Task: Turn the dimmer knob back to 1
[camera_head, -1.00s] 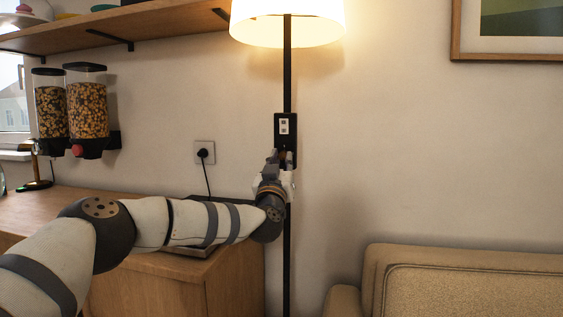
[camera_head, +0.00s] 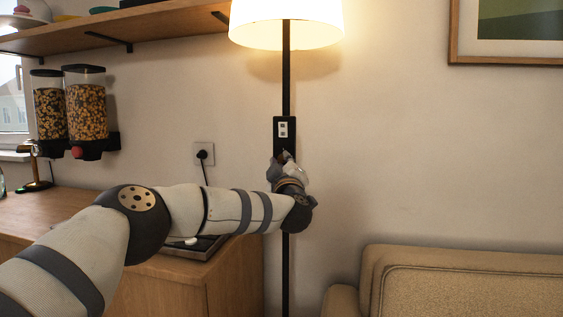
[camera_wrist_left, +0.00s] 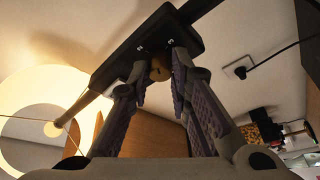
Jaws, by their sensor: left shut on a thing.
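The dimmer is a black box (camera_head: 284,130) on the black pole of a floor lamp, with a small light panel on its upper part. My left gripper (camera_head: 282,160) is at the lower part of the box. In the left wrist view, its two fingers (camera_wrist_left: 158,66) are shut on a round brownish knob (camera_wrist_left: 159,74) on the box (camera_wrist_left: 150,42). The head view hides the knob behind the gripper. The knob's setting cannot be read. My right gripper is not in view.
The lit lampshade (camera_head: 286,22) is above the dimmer. A wooden cabinet (camera_head: 235,275) stands left of the pole, below a wall socket (camera_head: 204,153) with a plugged-in cable. A beige sofa (camera_head: 460,285) is at the lower right. Two cereal dispensers (camera_head: 87,108) hang at the left.

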